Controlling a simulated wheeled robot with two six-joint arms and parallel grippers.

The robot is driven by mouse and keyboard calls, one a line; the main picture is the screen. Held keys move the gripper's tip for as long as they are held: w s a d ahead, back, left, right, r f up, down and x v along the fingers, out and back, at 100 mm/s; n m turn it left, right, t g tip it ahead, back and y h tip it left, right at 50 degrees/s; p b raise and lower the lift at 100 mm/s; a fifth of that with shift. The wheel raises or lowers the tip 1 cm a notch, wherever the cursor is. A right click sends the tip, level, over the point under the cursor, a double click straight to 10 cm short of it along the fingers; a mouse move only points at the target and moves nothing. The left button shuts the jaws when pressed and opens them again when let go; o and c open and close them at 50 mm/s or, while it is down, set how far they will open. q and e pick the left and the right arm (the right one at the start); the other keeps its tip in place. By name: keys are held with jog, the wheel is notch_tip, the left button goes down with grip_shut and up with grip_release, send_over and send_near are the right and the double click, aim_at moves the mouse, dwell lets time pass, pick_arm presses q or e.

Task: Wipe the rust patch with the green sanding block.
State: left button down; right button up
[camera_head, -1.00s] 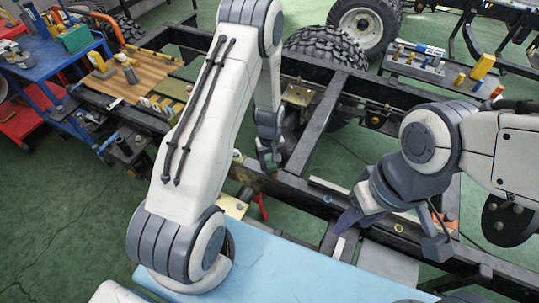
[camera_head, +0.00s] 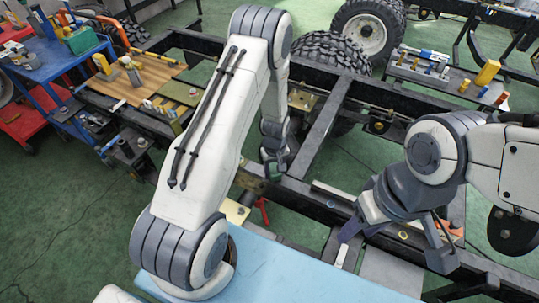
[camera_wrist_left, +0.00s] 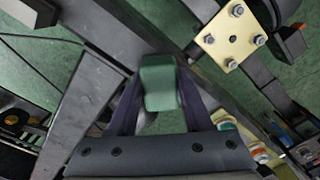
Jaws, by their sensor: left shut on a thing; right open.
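The green sanding block (camera_wrist_left: 160,82) is between the fingers of my left gripper (camera_wrist_left: 160,95), which is shut on it. In the head view my left gripper (camera_head: 273,168) hangs at the dark chassis rail (camera_head: 291,190), with a bit of the green block showing at its tip. A brownish area (camera_head: 254,169) on the rail just left of the gripper may be the rust patch; I cannot tell for sure, nor whether the block touches the rail. My right gripper (camera_head: 395,246) is open and empty over the rail at the right.
A light blue surface (camera_head: 290,270) lies in front. A yellowish bolted plate (camera_wrist_left: 230,39) is beside the left gripper. A red clamp handle (camera_head: 263,211) is close by. Crossing frame beams and tyres (camera_head: 327,50) are behind. Shelves with tools (camera_head: 135,78) stand at the left.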

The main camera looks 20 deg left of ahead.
pick_arm(q)
jog(key=r+p, duration=0.1)
jog(key=a+r, duration=0.1)
jog(key=r, duration=0.1)
jog(key=shift+p, duration=0.35)
jog(key=shift+r+p, duration=2.05)
jog(key=shift+r, duration=0.6)
jog(key=shift+f, duration=0.1)
